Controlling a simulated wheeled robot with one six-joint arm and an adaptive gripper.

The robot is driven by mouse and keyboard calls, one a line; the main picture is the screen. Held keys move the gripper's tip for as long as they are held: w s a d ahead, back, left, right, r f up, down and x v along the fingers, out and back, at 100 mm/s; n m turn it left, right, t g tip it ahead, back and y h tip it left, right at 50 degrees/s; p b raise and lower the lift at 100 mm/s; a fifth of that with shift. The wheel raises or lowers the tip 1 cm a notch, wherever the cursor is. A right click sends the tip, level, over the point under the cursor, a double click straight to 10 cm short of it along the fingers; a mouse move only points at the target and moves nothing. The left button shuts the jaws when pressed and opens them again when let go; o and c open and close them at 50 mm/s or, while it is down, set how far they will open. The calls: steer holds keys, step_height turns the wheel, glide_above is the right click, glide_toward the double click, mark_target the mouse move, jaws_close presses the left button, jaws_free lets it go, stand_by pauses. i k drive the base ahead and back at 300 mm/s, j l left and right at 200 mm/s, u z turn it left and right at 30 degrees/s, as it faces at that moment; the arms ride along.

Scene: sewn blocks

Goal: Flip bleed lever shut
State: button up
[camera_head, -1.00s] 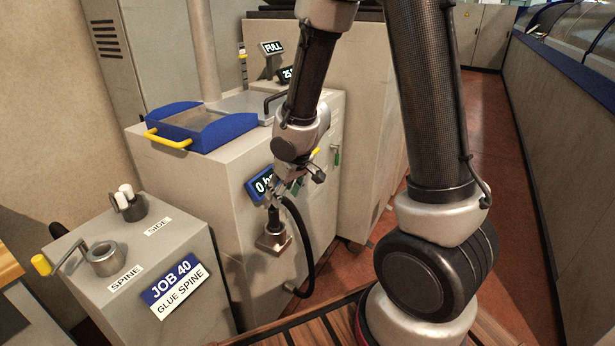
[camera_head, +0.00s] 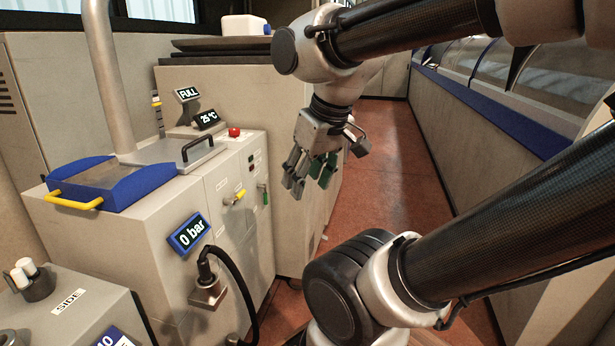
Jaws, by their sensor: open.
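A yellow-handled lever (camera_head: 235,197) sits on the light front panel of the glue machine. A green lever (camera_head: 264,194) hangs on the same panel to its right. Small labels are by them, too small to read, so I cannot tell which is the bleed lever. The yellow handle points up to the right; the green one hangs about upright. My gripper (camera_head: 308,186) is open and empty, to the right of both levers and apart from them in the picture, fingers pointing down. Green patches show at its fingers. A display (camera_head: 189,233) reads 0 bar.
A black hose (camera_head: 240,285) loops from a fitting below the display. The blue tray (camera_head: 110,185) with a yellow handle and a lid with a black handle (camera_head: 198,147) are on top. A red button (camera_head: 234,132) is above the panel. Open red floor (camera_head: 385,190) lies to the right.

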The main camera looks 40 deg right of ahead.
mark_target(232, 202)
steer(key=i+l+z, duration=0.25)
steer(key=i+l, duration=0.2)
steer(key=i+l+z, duration=0.3)
steer(key=i+l, duration=0.15)
steer(key=i, duration=0.05)
